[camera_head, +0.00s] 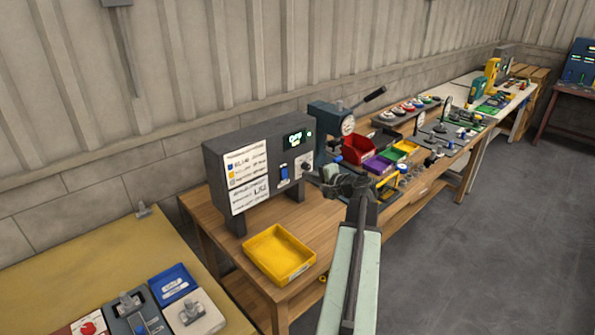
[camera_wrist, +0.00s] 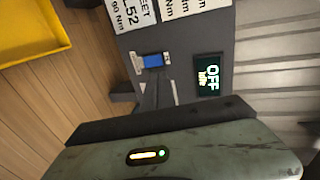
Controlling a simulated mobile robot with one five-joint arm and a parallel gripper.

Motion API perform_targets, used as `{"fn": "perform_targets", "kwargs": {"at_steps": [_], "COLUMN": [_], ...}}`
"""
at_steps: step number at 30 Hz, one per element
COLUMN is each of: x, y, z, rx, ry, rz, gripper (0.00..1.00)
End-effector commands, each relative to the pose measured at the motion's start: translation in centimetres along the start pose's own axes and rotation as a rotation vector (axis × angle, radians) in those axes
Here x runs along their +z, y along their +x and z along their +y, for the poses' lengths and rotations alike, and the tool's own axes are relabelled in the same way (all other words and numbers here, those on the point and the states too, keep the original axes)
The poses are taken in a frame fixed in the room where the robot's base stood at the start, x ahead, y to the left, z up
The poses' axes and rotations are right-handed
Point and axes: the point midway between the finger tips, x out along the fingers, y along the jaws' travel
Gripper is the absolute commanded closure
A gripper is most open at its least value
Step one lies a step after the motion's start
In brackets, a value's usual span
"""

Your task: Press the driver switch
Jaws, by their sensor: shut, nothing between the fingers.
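The driver switch is a blue rocker (camera_head: 284,172) on the front of a dark grey control box (camera_head: 222,160) standing on the wooden bench. In the wrist view the blue switch (camera_wrist: 152,61) sits in a pale frame, and a lit display (camera_wrist: 209,76) beside it reads "OFF". My gripper (camera_head: 322,178) is shut and empty, in front of the box and to the right of the switch in the head view. In the wrist view its narrow dark fingers (camera_wrist: 158,88) point toward the panel just below the switch. I cannot tell whether they touch the panel.
A yellow tray (camera_head: 279,255) lies on the bench in front of the box. A knob (camera_head: 306,167) is right of the switch. A press with a gauge (camera_head: 347,125) and coloured bins (camera_head: 378,164) stand farther right. Grey floor (camera_head: 480,250) is clear.

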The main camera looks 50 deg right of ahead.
Motion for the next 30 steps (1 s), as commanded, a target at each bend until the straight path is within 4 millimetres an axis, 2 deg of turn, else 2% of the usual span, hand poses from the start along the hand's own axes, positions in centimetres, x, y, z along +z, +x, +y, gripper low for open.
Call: {"fn": "perform_targets", "kwargs": {"at_steps": [1,3,7,24,26,27,29,30], "x": [0.2,0.1,0.2,0.4,1.5,2.9,6.1,8.9], "y": [-1.1,-1.9,-2.8,-2.7,-1.9,-1.0,0.9,2.4], "z": [-0.5,-0.6,-0.6,-0.5,-0.4,-0.1,0.4,1.0], "rx": [0.0,0.0,0.0,0.003,0.017,0.038,0.082,0.121], "ry": [0.001,0.001,0.0,-0.004,-0.018,-0.038,-0.084,-0.124], "rz": [0.001,0.0,-0.001,-0.007,-0.028,-0.055,-0.114,-0.166], "gripper": [1.0,1.0,1.0,1.0,1.0,1.0,1.0,1.0]}}
